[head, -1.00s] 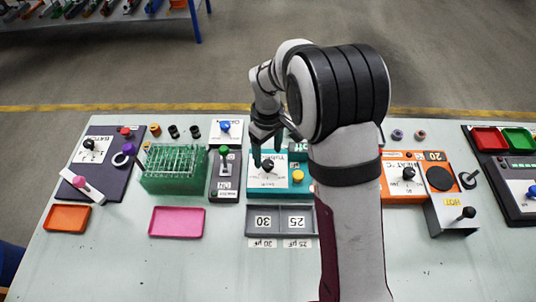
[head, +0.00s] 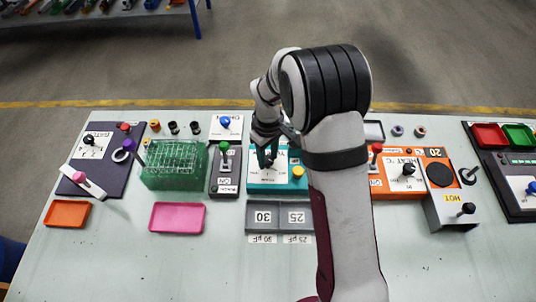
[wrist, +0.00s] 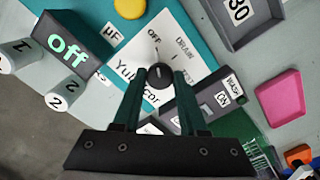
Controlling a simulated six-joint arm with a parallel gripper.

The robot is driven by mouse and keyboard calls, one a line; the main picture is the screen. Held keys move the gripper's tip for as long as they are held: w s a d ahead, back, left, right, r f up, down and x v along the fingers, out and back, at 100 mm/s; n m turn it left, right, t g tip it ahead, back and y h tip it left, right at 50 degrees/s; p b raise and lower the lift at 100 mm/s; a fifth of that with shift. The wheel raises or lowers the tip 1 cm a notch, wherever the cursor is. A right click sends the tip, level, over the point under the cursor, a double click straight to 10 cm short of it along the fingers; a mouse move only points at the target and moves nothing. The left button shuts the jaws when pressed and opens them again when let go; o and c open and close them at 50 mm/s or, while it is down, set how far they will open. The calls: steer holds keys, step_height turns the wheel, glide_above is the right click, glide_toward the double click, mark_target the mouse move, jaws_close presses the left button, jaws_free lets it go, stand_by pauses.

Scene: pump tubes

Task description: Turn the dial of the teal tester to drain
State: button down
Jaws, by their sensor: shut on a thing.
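The teal tester (head: 253,186) lies mid-table, partly behind my arm. Its white panel (wrist: 130,55) carries the words OFF and DRAIN and another label partly hidden by a finger. The round black dial (wrist: 160,76) stands on this panel. My gripper (wrist: 160,84) is shut on the dial, with one dark green finger on either side. The pointer's exact setting is hard to tell. In the head view my gripper (head: 266,160) is down at the dial and mostly covers it. A yellow button (head: 298,172) sits on the tester, also seen in the wrist view (wrist: 130,7).
A dark display reading "off" (wrist: 68,47) and white cylinders marked 1 and 2 stand beside the panel. A grey switch box (head: 223,184) and a green tube rack (head: 172,180) lie left. A grey two-part tray (head: 280,234) lies in front. An orange heater (head: 385,188) stands right.

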mark_target(268, 159)
steer(key=shift+m, duration=0.3)
steer(key=m, duration=0.5)
steer(key=shift+m, duration=0.3)
steer(key=m, duration=0.5)
steer(key=shift+m, duration=0.4)
steer(key=shift+c, duration=2.2)
jaws_free()
steer(key=shift+r, duration=0.15)
step_height(268, 159, up, 16)
steer(key=shift+f, duration=0.2)
